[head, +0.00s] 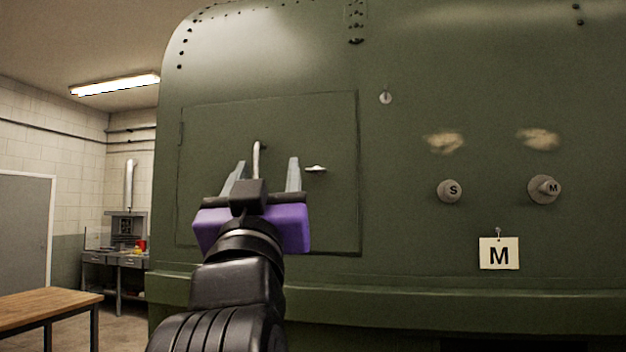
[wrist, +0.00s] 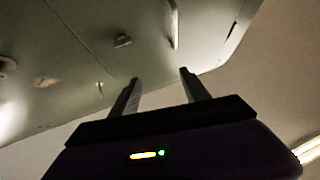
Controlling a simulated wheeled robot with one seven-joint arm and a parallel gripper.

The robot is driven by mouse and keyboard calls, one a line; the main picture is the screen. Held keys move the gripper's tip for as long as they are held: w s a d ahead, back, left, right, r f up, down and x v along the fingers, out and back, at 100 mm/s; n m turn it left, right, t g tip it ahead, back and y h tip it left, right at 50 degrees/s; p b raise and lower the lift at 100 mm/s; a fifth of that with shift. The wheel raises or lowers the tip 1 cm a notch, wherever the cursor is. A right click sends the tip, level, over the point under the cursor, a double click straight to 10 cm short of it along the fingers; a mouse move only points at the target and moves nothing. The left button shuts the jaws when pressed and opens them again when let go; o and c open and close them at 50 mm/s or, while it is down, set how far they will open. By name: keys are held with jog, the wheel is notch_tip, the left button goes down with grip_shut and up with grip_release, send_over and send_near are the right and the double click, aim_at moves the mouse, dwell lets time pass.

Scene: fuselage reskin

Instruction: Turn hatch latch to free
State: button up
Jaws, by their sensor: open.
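The hatch (head: 335,215) is a closed green panel, outlined by a thin seam, in the green fuselage side. A small pale horizontal piece, which looks like the hatch latch (head: 315,168), sits near its right edge; it seems to show in the wrist view as a small block (wrist: 122,41). A pale upright handle (head: 257,150) stands on the hatch left of it, and in the wrist view (wrist: 174,25). My gripper (head: 267,162) is open and empty in front of the hatch. In the wrist view its fingers (wrist: 160,76) point toward the hatch, apart from the latch.

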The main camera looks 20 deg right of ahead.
aim_at(316, 171)
jog(key=w+d+m+g+h+p, duration=0.1)
jog(key=w+d, duration=0.1)
jog(key=w+d+m+g+h+p, duration=0.1)
jog(key=w+d+g, duration=0.1)
jog(key=d, duration=0.1)
jog(key=w+d+r+m+g+h+p, duration=0.1)
jog(key=w+d+g+h, duration=0.1)
jog(key=d, duration=0.1)
jog(key=shift+w+d+m, duration=0.1)
jog(key=shift+w+m, duration=0.3)
jog(key=shift+w+d+r, duration=0.2)
jog(key=shift+w+d, duration=0.15)
jog(key=shift+w, duration=0.25)
grip_shut()
